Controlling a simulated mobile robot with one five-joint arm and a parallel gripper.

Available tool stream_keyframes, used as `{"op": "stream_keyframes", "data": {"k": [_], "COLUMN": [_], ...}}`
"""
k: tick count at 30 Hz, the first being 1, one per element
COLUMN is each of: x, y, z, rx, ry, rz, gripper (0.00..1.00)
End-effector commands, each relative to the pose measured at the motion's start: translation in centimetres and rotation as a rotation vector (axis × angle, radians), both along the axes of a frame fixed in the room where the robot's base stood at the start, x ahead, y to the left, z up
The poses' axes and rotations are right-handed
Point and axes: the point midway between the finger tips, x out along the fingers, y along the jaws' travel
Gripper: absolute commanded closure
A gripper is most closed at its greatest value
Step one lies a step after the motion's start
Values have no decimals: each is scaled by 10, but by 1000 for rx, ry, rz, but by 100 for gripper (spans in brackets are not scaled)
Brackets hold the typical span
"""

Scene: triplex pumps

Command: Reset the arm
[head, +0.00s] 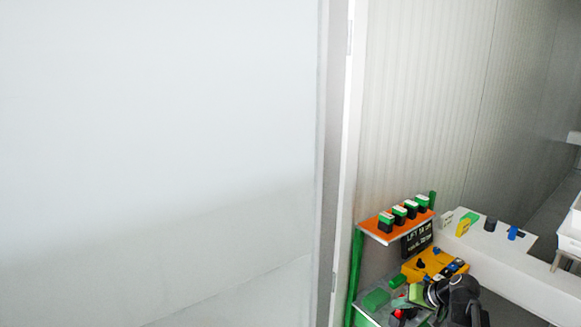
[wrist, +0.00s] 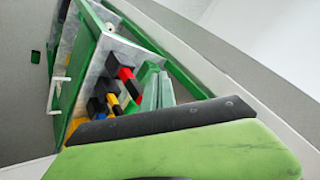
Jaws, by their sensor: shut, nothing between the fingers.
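My gripper (head: 415,293) is at the lower right of the head view, at the end of my dark arm (head: 460,297), in front of a green-framed shelf unit (head: 355,268). In the wrist view my gripper (wrist: 165,125), green with a black edge, fills the bottom. It is shut with nothing held. Beyond it the wrist view shows the green frame of the unit, with black, red and yellow parts (wrist: 118,85) inside. I cannot tell whether the gripper touches the unit.
The orange top shelf (head: 370,226) holds several green-and-black blocks (head: 403,212). A black sign (head: 416,240) hangs below, above a yellow tray (head: 433,263). A white bench (head: 505,258) bears a black cylinder (head: 490,223) and a blue part (head: 513,232). A pale panel (head: 160,150) fills the left.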

Motion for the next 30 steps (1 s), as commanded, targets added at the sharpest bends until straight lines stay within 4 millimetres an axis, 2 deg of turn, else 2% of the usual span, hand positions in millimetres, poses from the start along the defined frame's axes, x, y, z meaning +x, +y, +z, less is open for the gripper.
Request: {"op": "stream_keyframes", "data": {"k": [1,3,6,9,12,14,16,19,30], "x": [5,4,-9,-31,-56,-74,-87,-98,-100], "y": [48,108,178,227,254,252,230,211,211], "z": [-6,-16,-31,-44,-55,-60,-63,-63,-63], "rx": [-21,-60,-129,-210,-301,-368,-420,-461,-449], "ry": [27,80,162,250,342,413,484,554,576], "rz": [79,177,292,368,398,374,306,224,181], "gripper": [100,100,100,100,100,100,100,100,100]}}
